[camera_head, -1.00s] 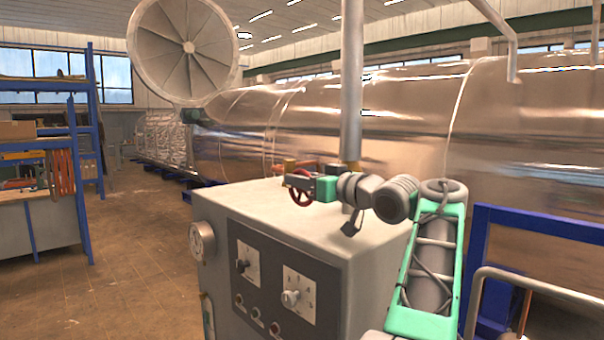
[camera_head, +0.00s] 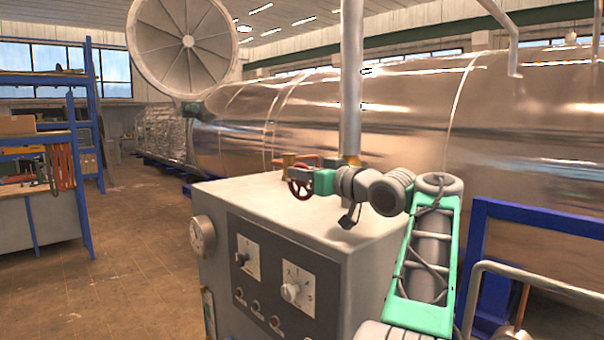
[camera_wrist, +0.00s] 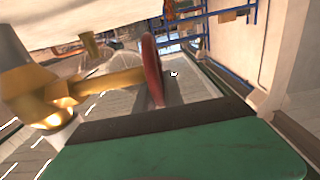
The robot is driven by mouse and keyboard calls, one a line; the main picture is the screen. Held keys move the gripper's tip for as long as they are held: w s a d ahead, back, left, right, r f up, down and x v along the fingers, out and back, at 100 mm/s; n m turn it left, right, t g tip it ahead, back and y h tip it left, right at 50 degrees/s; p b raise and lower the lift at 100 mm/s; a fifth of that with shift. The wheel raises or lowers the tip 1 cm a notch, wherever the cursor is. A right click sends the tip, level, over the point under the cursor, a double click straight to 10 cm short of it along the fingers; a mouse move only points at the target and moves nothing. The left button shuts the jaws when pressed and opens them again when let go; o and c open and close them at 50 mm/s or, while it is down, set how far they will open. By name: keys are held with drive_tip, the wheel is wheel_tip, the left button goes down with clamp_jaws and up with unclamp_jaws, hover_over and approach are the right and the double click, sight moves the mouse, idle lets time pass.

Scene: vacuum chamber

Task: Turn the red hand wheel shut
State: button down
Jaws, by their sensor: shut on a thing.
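The red hand wheel (camera_head: 299,182) stands upright above the top of the grey control cabinet. In the wrist view the wheel (camera_wrist: 153,70) is seen nearly edge-on, beside a brass valve body (camera_wrist: 40,95). My gripper (camera_head: 312,182), with its green housing, is at the right side of the wheel and shut on its rim. In the wrist view the green and dark part of my gripper (camera_wrist: 165,122) fills the lower area and hides where the fingers meet the wheel.
A vertical pipe (camera_head: 351,80) rises just behind my wrist. A blue frame (camera_head: 540,222) and a metal rail stand at right. The floor at left (camera_head: 135,260) is clear.

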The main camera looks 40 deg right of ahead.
drive_tip(key=shift+f+b, duration=0.3)
drive_tip(key=shift+b, duration=0.5)
drive_tip(key=shift+s+t+b, duration=0.15)
drive_tip(key=shift+t+b, duration=0.55)
drive_tip(key=shift+b, duration=0.3)
drive_tip(key=shift+r, duration=0.35)
drive_tip(key=c, duration=1.4)
unclamp_jaws()
drive_tip(key=shift+c, duration=0.2)
